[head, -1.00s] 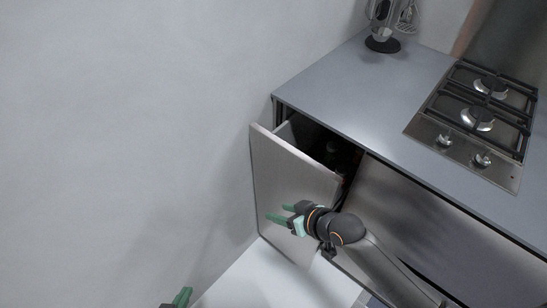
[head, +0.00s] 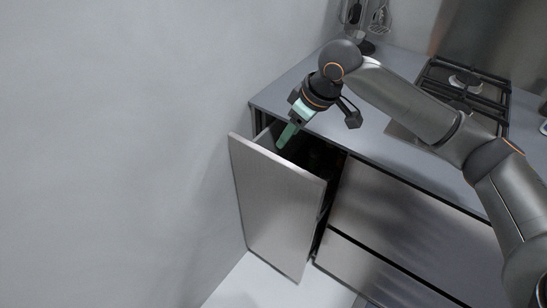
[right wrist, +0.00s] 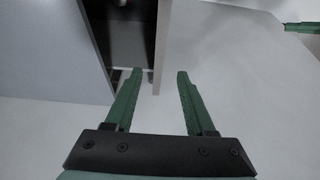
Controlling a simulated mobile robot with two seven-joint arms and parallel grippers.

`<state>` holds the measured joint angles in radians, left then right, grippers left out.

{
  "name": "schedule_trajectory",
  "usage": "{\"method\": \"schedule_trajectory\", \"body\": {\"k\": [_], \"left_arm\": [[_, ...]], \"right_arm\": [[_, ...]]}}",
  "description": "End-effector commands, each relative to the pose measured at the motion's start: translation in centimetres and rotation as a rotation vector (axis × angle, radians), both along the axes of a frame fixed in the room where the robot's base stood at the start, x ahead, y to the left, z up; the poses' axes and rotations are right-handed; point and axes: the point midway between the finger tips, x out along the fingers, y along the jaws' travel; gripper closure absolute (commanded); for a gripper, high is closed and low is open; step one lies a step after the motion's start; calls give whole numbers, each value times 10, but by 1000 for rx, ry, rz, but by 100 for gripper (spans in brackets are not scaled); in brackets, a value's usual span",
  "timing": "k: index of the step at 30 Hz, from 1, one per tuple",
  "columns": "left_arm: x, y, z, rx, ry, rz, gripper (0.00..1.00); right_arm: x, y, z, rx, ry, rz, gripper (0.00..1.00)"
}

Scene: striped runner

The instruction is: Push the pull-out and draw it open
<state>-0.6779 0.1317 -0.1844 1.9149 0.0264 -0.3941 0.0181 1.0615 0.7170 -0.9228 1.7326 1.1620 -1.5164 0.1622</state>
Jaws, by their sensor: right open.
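The pull-out (head: 275,210) is a tall steel-fronted unit at the left end of the counter. It stands partly open, with a dark gap behind its front. My right gripper (head: 287,140) is open, pointing down at the top of that gap, just behind the front's upper edge. In the right wrist view its two green fingers (right wrist: 154,72) are apart, and the narrow edge of the pull-out front (right wrist: 161,45) shows between their tips. Contact cannot be told. My left gripper (right wrist: 301,27) shows only as green fingers at the upper right of the right wrist view.
The grey countertop (head: 290,92) lies behind the pull-out, with a gas hob (head: 465,85) and a utensil holder at the back. Closed steel fronts (head: 390,222) are to the right. A plain wall (head: 110,150) is close on the left. The floor in front is clear.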

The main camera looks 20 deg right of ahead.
Motion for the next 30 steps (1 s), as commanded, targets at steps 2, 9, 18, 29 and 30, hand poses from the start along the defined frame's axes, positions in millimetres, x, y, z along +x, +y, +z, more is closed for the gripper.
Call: {"method": "schedule_trajectory", "body": {"k": [2,9,18,29,30], "left_arm": [[0,0,-1,-1,1,1,100],[-1,0,-5,0,2,1,100],[-1,0,-10,0,2,1,100],[-1,0,-12,0,5,0,100],[-1,0,-12,0,5,0,100]], "right_arm": [[1,0,-3,-4,4,0,45],[12,10,-39,-2,5,1,45],[30,24,-93,-2,1,2,45],[38,29,-114,-1,-1,1,45],[38,29,-114,-1,-1,1,45]]}}
